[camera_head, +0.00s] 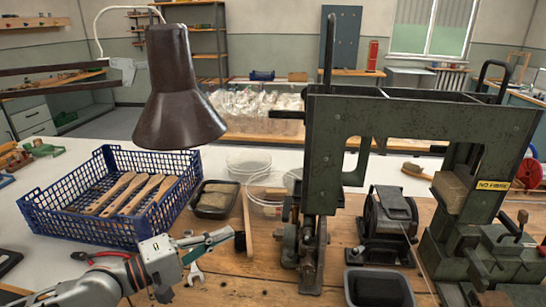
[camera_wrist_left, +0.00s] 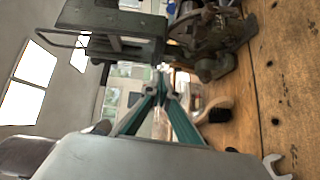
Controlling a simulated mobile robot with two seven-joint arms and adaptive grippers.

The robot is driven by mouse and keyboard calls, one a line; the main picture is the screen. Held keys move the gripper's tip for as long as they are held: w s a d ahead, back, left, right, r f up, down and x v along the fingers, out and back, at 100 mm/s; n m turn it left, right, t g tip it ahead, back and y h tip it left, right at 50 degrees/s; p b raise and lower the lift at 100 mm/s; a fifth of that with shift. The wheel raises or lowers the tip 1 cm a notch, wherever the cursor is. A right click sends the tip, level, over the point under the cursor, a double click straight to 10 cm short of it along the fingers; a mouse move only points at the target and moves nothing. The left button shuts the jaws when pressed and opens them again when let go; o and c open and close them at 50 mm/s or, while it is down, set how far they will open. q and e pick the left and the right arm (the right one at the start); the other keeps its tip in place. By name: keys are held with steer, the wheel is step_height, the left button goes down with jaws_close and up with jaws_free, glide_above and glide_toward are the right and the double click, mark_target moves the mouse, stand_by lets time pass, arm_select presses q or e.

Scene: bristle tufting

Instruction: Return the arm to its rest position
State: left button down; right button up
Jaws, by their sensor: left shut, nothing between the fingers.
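My left arm comes in from the lower left of the head view. The gripper is just in front of the black tray of blocks (camera_head: 214,200) and left of the green tufting machine (camera_head: 345,120). A wrench (camera_head: 194,274) lies on the bench below it and also shows in the left wrist view (camera_wrist_left: 277,168). My right gripper is not in view.
A blue crate (camera_head: 75,225) with several wooden brush handles stands at left. A brown lamp shade (camera_head: 178,95) hangs above it. Clear round tubs (camera_head: 266,192) stand behind. A dark bin (camera_head: 378,289) sits at the front right. Bare bench lies around the wrench.

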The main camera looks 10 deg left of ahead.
arm_select(q)
steer(key=s+d+f+m+g+y, duration=0.1)
steer(key=s+d+f+m+g, duration=0.1)
steer(key=s+d+f+m, duration=0.45)
steer(key=s+a+f+m+y, duration=0.1)
steer(key=a+f+m+y, duration=0.1)
steer(key=a+f+y, duration=0.1)
steer(key=s+a+f+m+y, duration=0.2)
steer(key=a+f+y, duration=0.2)
steer(key=a, duration=0.1)
steer(key=s+a+f+m+y, duration=0.1)
steer(key=a+f+m+y, duration=0.2)
steer(key=a+f, duration=0.1)
steer(key=shift+s+a+y, duration=0.25)
steer(key=shift+a+y, duration=0.15)
steer(key=shift+a, duration=0.15)
steer(key=s+a+f+m+g+y, duration=0.1)
steer(key=s+a+f+y, duration=0.15)
steer(key=s+a, duration=0.3)
steer(key=s+a+f+g+y, duration=0.1)
steer(key=s+a+g+y, duration=0.1)
steer(key=s+a+y, duration=0.35)
steer(key=w+d+f+n+t+h, duration=0.2)
steer(key=w+d+f+t+h, duration=0.1)
steer(key=d+f+h, duration=0.6)
steer(key=d+f, duration=0.4)
steer(key=d, duration=0.1)
steer(key=shift+w+d+t, duration=0.15)
steer(key=shift+w+t, duration=0.05)
steer(key=shift+t, duration=0.2)
